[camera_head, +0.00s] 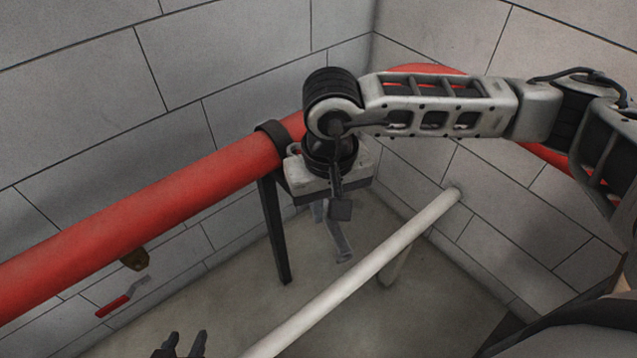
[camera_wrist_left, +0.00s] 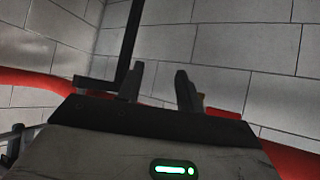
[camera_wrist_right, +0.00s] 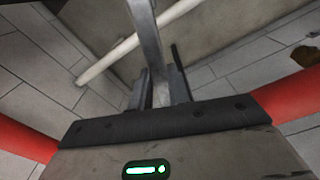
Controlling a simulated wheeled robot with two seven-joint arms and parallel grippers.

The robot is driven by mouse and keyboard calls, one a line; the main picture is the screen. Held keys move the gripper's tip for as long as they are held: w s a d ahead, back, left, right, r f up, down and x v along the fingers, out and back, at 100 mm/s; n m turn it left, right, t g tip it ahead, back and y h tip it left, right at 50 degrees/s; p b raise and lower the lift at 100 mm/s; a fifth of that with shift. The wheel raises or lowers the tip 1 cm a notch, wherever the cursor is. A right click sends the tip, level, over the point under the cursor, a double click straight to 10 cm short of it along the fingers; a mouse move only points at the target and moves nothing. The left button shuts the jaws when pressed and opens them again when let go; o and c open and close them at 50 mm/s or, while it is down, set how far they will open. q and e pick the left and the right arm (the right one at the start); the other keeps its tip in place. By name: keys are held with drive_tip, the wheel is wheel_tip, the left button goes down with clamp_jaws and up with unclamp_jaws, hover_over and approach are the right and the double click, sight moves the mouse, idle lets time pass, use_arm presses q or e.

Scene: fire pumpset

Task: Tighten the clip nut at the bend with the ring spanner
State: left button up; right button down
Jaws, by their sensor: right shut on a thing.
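My right gripper (camera_head: 328,206) comes in from the right above the floor. It is shut on the grey metal ring spanner (camera_head: 341,243), whose shaft hangs down below it. In the right wrist view the spanner (camera_wrist_right: 151,48) stands up between the two fingers. Its ring end is not clear. A black clip (camera_head: 272,131) wraps the red pipe (camera_head: 150,200), just left of my right wrist. The clip nut cannot be made out, and the pipe's bend is largely hidden by my right arm. My left gripper (camera_head: 185,345) is low at the bottom edge; in the left wrist view (camera_wrist_left: 160,86) it is open and empty.
A black post (camera_head: 275,230) stands under the clip. A pale pipe (camera_head: 360,275) crosses low to the right wall. A brass fitting (camera_head: 135,259) and a red-handled lever (camera_head: 114,306) are below the red pipe. Grey block walls (camera_head: 90,90) meet in a corner behind.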

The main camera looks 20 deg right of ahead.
drive_tip(key=shift+s, duration=0.2)
use_arm(q)
drive_tip(key=shift+s, duration=0.25)
